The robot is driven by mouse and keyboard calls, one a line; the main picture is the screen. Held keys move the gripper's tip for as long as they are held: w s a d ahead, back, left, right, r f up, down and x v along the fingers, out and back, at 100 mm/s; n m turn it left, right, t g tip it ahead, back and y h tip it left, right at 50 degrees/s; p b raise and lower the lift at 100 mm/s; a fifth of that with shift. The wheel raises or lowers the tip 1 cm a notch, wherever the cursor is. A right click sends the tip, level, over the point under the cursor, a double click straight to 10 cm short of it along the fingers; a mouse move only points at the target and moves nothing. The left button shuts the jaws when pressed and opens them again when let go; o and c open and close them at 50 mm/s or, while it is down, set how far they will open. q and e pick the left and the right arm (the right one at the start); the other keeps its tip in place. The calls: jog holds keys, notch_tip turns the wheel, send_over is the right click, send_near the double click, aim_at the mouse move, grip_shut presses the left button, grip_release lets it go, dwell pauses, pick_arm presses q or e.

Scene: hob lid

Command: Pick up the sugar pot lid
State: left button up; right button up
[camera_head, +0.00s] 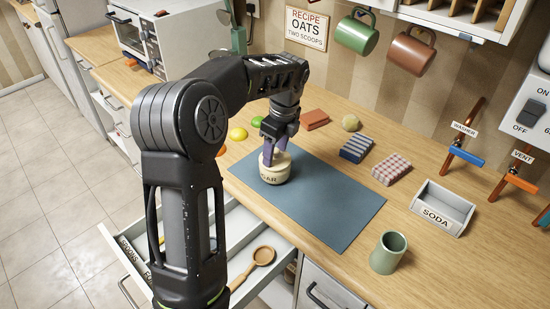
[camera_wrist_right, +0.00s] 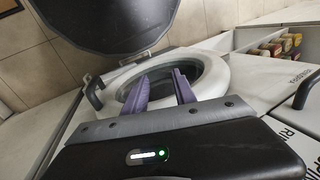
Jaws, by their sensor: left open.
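The cream sugar pot (camera_head: 276,178) stands on the left end of a blue-grey mat (camera_head: 325,205) on the wooden counter. Its label is partly visible. My left gripper (camera_head: 274,157) points down at the top of the pot, its purple fingers apart at the lid. The fingers and wrist hide much of the lid, and I cannot tell whether they touch it. My right gripper (camera_wrist_right: 165,88) shows in the right wrist view with its purple fingers apart and nothing between them, in front of a round white-rimmed opening (camera_wrist_right: 213,75).
A striped block (camera_head: 356,149), a checked block (camera_head: 391,169), a brick-red block (camera_head: 315,119) and a yellow ball (camera_head: 350,122) lie behind the mat. A soda tray (camera_head: 441,208) and green cup (camera_head: 388,253) stand right. An open drawer (camera_head: 235,240) holds a wooden spoon (camera_head: 262,257).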

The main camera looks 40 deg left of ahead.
pick_arm(q)
jog(key=shift+s+d+f, duration=0.1)
jog(key=shift+s+f, duration=0.1)
jog(key=shift+f, duration=0.1)
jog(key=c, duration=0.6)
jog(key=shift+f, duration=0.1)
grip_shut()
jog(key=r, duration=0.6)
jog(key=shift+w+r+b, duration=0.2)
jog(key=shift+r+b, duration=0.15)
jog(key=shift+r, duration=0.05)
notch_tip(320, 180, up, 4)
jog(key=p, duration=0.2)
jog(key=shift+f+p, duration=0.15)
jog(key=shift+p, duration=0.15)
